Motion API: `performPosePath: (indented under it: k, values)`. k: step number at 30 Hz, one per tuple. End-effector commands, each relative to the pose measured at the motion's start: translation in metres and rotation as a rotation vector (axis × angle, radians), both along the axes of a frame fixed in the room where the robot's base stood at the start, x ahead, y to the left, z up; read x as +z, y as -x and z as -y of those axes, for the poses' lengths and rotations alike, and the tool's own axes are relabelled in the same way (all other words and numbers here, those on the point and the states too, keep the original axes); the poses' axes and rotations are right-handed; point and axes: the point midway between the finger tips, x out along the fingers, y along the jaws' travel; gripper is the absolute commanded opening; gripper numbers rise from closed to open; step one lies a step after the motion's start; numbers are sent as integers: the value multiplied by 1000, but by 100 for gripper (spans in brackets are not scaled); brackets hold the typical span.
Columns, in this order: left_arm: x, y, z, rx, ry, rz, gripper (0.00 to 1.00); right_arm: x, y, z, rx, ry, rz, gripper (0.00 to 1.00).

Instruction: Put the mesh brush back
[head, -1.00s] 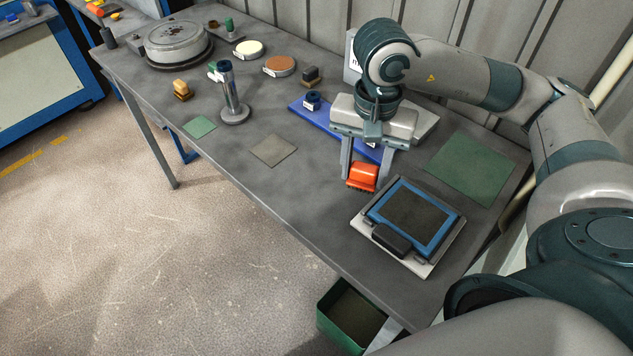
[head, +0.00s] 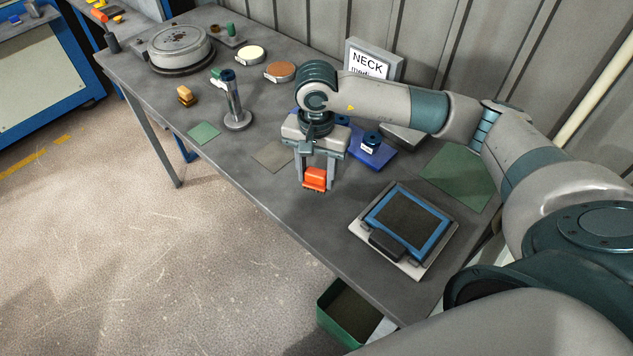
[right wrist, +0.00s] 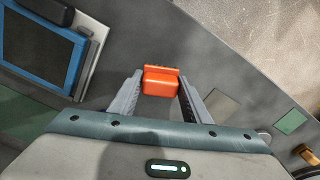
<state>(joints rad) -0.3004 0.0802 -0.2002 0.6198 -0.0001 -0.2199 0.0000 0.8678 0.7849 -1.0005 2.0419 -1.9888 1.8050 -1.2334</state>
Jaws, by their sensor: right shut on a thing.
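An orange brush with a darker bristle edge (head: 315,177) is between the fingers of my right gripper (head: 316,181), which is shut on it. The brush also shows between the fingertips in the right wrist view (right wrist: 160,84). In the head view the gripper points down over the middle of the table, just right of a flat grey square (head: 273,156). I cannot tell how high the brush is above the tabletop. A blue-framed dark mesh screen (head: 408,220) lies on a pale base to the right of the gripper. My left gripper is not in view.
A metal post on a round foot (head: 237,120) and a tan brush (head: 186,96) stand to the left. A green square (head: 204,132) lies near the front edge. A blue tray (head: 376,157) and a NECK sign (head: 369,65) are behind my arm. Bare table lies before the gripper.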

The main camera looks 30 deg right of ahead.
Motion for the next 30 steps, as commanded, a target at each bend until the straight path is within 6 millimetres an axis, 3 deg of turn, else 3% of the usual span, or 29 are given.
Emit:
performPosePath:
  k: [7, 15, 30]
  values:
    - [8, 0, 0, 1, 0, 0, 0, -6, 0, 0, -2, -1, -1, 22]
    - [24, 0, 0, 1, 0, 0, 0, -35, 1, 0, -1, -1, -2, 22]
    - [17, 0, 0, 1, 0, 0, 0, -44, 0, 0, 0, 0, 0, 22]
